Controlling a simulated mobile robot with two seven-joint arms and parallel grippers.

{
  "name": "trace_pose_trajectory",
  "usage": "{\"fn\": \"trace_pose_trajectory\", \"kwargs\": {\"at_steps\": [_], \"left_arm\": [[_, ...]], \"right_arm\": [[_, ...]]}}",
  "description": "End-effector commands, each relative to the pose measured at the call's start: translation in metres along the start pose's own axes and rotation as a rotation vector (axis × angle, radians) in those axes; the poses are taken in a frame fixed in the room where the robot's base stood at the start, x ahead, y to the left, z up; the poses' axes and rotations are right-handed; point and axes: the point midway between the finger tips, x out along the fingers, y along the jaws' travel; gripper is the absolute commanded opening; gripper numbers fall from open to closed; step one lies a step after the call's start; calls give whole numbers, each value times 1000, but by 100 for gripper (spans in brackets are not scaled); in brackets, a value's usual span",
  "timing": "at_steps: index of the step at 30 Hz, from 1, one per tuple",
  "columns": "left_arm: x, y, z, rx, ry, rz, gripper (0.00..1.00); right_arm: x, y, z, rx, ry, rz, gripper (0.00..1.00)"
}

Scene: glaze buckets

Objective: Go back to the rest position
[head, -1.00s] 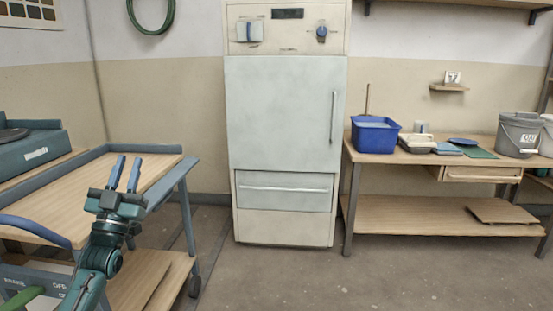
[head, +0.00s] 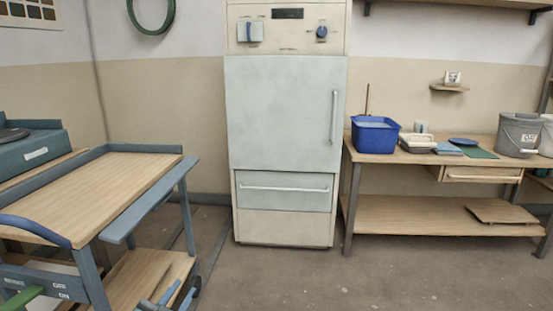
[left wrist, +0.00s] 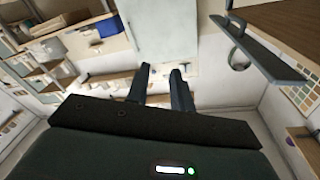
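My left gripper (head: 181,287) shows at the bottom edge of the head view, low in front of the cart's lower shelf. Only its blue fingers show there, and the rest is cut off by the frame. In the left wrist view its two dark fingers (left wrist: 160,72) stand apart with nothing between them, so it is open and empty. My right gripper is in neither view.
The wooden-topped cart (head: 101,188) stands close on the left. A kiln-like cabinet (head: 285,115) with closed door and drawer is at the back. A workbench (head: 440,160) on the right bears a blue bucket (head: 374,138) and a grey bucket (head: 515,140). The floor between is clear.

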Motion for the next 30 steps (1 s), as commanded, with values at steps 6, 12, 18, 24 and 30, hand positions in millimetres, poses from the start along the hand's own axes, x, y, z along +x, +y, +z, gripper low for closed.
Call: {"fn": "trace_pose_trajectory", "kwargs": {"at_steps": [6,12,18,24,30], "left_arm": [[-97,78,-21,-135,-21,121,23],[-152,105,-48,-232,-37,168,23],[-185,109,-81,-308,-62,187,23],[-182,98,-93,-324,-137,193,23],[-182,82,-111,-349,-233,198,23]], "right_arm": [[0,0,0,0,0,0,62],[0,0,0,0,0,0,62],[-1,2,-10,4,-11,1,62],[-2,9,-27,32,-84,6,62],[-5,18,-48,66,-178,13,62]]}}
